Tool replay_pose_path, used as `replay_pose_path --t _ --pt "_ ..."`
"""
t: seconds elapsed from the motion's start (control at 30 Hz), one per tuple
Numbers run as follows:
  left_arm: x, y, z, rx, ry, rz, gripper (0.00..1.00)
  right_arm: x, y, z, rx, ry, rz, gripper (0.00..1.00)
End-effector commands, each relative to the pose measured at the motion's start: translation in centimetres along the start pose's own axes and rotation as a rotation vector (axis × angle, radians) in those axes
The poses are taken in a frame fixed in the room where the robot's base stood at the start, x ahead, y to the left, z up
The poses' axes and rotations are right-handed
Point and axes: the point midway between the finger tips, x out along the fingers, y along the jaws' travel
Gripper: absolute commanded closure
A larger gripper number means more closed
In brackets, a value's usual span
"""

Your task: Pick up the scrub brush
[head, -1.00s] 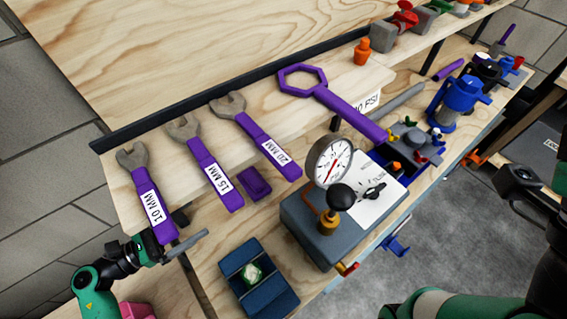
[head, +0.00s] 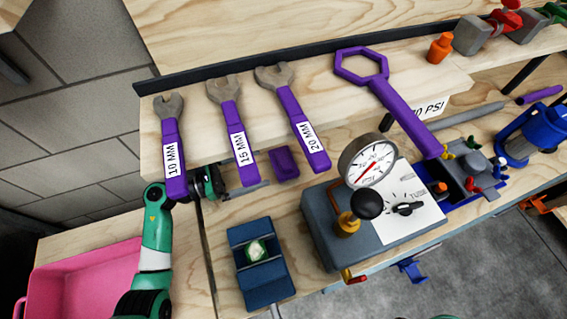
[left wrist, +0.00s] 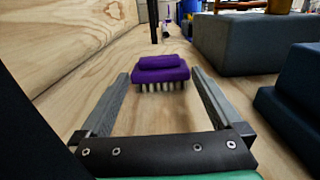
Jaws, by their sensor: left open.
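The scrub brush is a small purple block with pale bristles. In the left wrist view the brush (left wrist: 160,72) sits bristles down, straight ahead and centred between the fingers. My left gripper (head: 262,186) reaches in from the left under the hanging wrench handles, its fingers low near the bench. It is open and empty, with the brush at or just beyond its fingertips. My right gripper is out of view.
Wrenches (head: 172,150) with purple handles rest on the shelf above. A blue holder (head: 250,235) with a green-and-white item stands in front. A grey gauge box (head: 325,228) stands to the right of the brush. A pink bin (head: 80,285) is at lower left.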

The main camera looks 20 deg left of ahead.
Motion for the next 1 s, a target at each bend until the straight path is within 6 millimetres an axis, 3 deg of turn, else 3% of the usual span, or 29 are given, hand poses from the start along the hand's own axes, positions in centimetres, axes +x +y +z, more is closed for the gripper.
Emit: replay_pose_path --t 0.3,0.57,1.0 --pt "4.7 0.0 0.1 0.001 0.001 -0.003 0.0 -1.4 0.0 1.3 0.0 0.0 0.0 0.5" --pt "5.0 0.1 0.3 0.0 0.0 0.001 0.0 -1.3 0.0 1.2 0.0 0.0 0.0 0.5" --pt "5.0 0.1 0.3 0.001 0.0 0.0 0.79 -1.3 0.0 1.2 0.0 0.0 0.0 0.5"
